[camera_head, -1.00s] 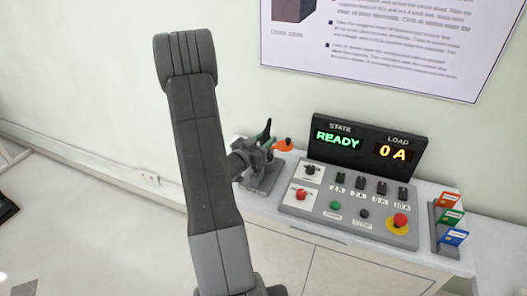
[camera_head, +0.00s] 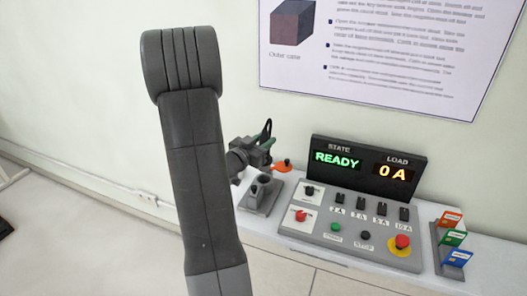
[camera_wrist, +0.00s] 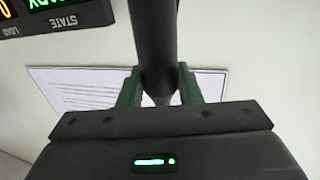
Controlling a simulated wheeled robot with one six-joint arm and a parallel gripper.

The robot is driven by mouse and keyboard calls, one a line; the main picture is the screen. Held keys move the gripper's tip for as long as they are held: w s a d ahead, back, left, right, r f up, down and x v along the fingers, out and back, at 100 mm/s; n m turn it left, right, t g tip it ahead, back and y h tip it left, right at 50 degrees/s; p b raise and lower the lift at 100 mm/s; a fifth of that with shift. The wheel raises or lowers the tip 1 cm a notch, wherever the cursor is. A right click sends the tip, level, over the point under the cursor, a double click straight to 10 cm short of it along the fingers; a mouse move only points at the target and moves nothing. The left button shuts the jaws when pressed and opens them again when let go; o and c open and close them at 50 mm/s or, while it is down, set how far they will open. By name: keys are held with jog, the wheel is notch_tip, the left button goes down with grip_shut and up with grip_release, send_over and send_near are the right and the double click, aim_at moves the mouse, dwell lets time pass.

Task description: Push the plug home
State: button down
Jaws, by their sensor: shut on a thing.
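In the wrist view, my gripper (camera_wrist: 158,85) has its green fingers shut on a dark, round bar (camera_wrist: 156,40), which I take to be the plug. In the head view, my gripper (camera_head: 262,150) shows small beyond my arm, above a grey stand (camera_head: 258,203) with a dark round top. A black curved piece rises at the gripper; I cannot tell whether it is plug, cable or finger. The control panel (camera_head: 350,246) has a black fitting (camera_head: 310,192) and a red one (camera_head: 301,215) at its left. The plug's far end is hidden.
The display (camera_head: 366,168) reads READY and 0 A. A red stop button (camera_head: 402,242) and several black switches sit on the panel. An orange piece (camera_head: 284,166) lies behind the stand. A rack of coloured cards (camera_head: 452,240) stands at the right. My arm covers the bench's left end.

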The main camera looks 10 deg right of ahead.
jog(key=shift+r, duration=0.85)
jog(key=shift+m+g+h, duration=0.4)
jog(key=shift+g+h, duration=0.2)
jog(key=shift+g, duration=0.1)
jog(key=shift+w+a+f+b, duration=0.1)
jog(key=shift+f+b, duration=0.7)
jog(key=shift+f, duration=0.5)
jog(key=shift+w+f+b, duration=0.1)
jog(key=shift+f+b, duration=0.7)
jog(key=shift+f, duration=0.5)
jog(key=shift+s+f+b, duration=0.1)
jog(key=shift+f+b, duration=1.9)
jog(key=shift+f, duration=0.3)
jog(key=c, duration=0.9)
grip_release()
jog(key=shift+c, duration=0.2)
jog(key=b+v, duration=0.1)
jog(key=v, duration=1.3)
jog(key=shift+r, duration=0.1)
jog(key=p+x, duration=0.1)
jog(key=x, duration=1.3)
jog(key=shift+r+p, duration=0.3)
jog(key=shift+p, duration=0.1)
